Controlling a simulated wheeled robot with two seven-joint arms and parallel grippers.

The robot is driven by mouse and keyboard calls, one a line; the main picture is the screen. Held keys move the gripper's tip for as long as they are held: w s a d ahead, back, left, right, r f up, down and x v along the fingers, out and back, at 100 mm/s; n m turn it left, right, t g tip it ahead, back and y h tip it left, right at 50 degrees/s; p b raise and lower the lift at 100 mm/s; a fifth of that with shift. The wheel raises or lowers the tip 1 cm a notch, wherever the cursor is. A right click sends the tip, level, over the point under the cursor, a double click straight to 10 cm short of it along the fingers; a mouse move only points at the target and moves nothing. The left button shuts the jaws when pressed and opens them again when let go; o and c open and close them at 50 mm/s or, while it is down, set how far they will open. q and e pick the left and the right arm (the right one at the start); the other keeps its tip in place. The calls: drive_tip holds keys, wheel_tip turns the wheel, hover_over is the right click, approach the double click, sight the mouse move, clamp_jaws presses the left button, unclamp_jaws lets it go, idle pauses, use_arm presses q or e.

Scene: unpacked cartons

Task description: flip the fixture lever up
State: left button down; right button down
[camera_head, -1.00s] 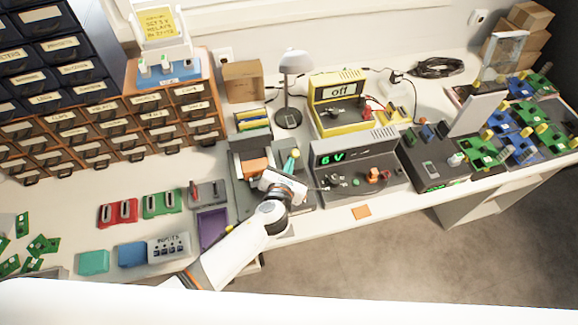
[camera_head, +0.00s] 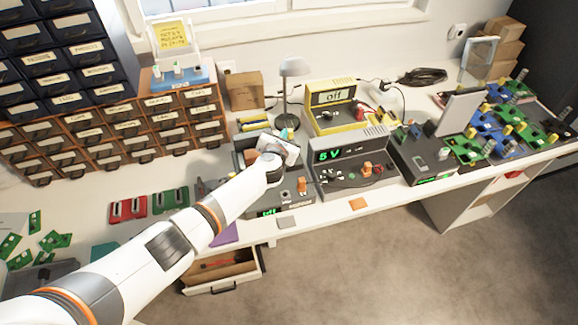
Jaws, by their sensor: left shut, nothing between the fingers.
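A dark grey fixture unit (camera_head: 262,198) with a green display at its front edge stands on the bench left of the power supply. An upright orange piece (camera_head: 301,185) stands at its right side; I cannot tell whether this is the lever. My left gripper (camera_head: 284,146) is shut and empty over the back part of the unit. It covers much of that part, and a teal tip (camera_head: 287,133) shows just behind it. Contact with the unit cannot be made out. My right gripper is not in view.
A power supply (camera_head: 350,157) reading about 5 V stands right of the unit, with a yellow meter (camera_head: 334,106) behind it. A lamp (camera_head: 293,68) stands behind my gripper. An open drawer (camera_head: 222,272) juts out below the bench.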

use_arm(q)
drive_tip(key=shift+w, duration=0.5)
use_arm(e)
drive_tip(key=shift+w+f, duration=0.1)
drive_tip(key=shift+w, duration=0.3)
use_arm(q)
drive_tip(key=shift+a+r+p, duration=0.1)
drive_tip(key=shift+r+p, duration=0.65)
drive_tip(key=shift+p, duration=0.1)
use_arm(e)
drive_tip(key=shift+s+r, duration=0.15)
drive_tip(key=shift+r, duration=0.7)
use_arm(q)
drive_tip(key=shift+s, duration=0.1)
